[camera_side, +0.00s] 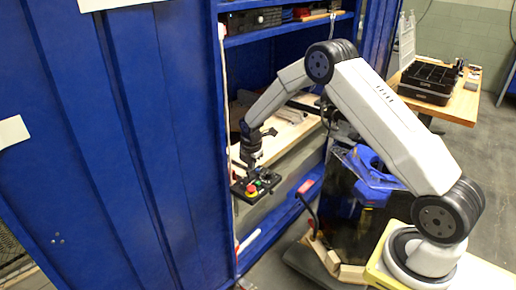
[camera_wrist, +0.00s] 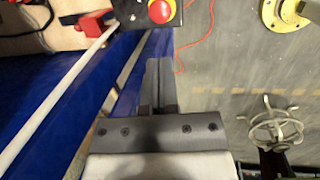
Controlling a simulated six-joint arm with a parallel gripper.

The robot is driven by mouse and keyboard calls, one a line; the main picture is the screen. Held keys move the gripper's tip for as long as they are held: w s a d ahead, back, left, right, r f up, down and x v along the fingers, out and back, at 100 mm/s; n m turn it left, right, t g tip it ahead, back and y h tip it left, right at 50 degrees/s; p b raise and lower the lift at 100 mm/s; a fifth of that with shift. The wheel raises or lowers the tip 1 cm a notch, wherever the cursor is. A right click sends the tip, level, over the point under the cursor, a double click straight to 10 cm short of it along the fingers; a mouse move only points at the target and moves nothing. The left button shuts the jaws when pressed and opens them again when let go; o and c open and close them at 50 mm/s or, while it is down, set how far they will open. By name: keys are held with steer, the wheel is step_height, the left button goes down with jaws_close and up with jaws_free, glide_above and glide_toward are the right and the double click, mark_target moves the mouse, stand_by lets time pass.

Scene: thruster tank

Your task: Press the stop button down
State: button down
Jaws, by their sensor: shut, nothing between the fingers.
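The stop button is a red knob on a yellow ring, set on a small dark box. In the side view the stop button (camera_side: 252,189) faces up on the dark box (camera_side: 238,188), close below my gripper (camera_side: 249,168). In the wrist view the stop button (camera_wrist: 162,10) is at the top edge, partly cut off, just beyond my fingertips. My gripper (camera_wrist: 158,62) is shut and empty in the wrist view, pointing up the picture toward the button. A gap shows between fingertips and button there. In the side view the fingertips are too small to tell contact.
A blue cabinet (camera_side: 130,150) with open shelves stands around the box. A wooden shelf (camera_side: 288,136) lies behind my gripper. A red block (camera_wrist: 94,22) and a pale rod (camera_wrist: 60,95) are left of the button in the wrist view.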

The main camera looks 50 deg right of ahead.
mark_target(251, 188)
steer(key=shift+w+d+f, duration=0.25)
steer(key=shift+f, duration=1.5)
steer(key=shift+w+d+f, duration=0.3)
steer(key=shift+f, duration=1.45)
steer(key=shift+w+d+f, duration=0.25)
steer(key=shift+f, duration=1.5)
steer(key=shift+f, duration=0.1)
